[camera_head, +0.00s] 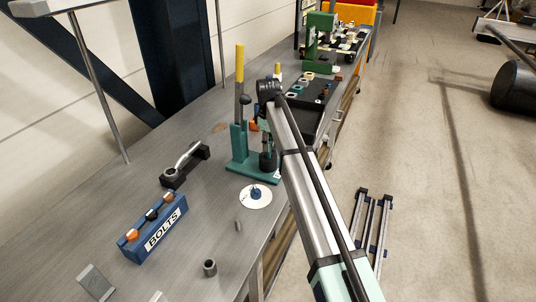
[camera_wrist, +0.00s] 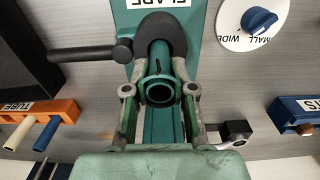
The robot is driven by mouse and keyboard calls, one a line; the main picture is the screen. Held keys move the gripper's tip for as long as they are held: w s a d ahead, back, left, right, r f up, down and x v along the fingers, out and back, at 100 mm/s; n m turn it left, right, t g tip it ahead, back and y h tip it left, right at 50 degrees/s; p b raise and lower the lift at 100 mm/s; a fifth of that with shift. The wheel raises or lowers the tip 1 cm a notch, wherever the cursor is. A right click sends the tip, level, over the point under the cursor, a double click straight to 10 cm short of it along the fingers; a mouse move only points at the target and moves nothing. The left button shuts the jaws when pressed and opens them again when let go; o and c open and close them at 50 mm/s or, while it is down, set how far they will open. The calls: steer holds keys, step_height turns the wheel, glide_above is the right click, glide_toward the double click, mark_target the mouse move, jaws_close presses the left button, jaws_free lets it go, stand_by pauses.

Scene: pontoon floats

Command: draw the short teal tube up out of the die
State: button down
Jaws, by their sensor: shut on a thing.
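The short teal tube (camera_wrist: 159,88) shows in the wrist view with its open ring end toward the camera. Its far end runs toward the dark round die (camera_wrist: 158,27) on the green flaring press; how deep it sits there I cannot tell. My gripper (camera_wrist: 160,92) is shut on the tube, one finger on each side. In the head view my gripper (camera_head: 267,140) is at the press (camera_head: 240,152), above the dark die (camera_head: 268,162). My arm and the press hide the tube there.
The press has a yellow-ended lever (camera_head: 240,63) standing up close to my gripper. A white dial with a blue knob (camera_head: 255,194) lies in front. A blue bolts block (camera_head: 157,228) and a black-based handle (camera_head: 185,165) stand left. An orange tube rack (camera_wrist: 40,122) is nearby.

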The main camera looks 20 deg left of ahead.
steer(key=shift+r+p, duration=1.45)
steer(key=shift+r, duration=1.35)
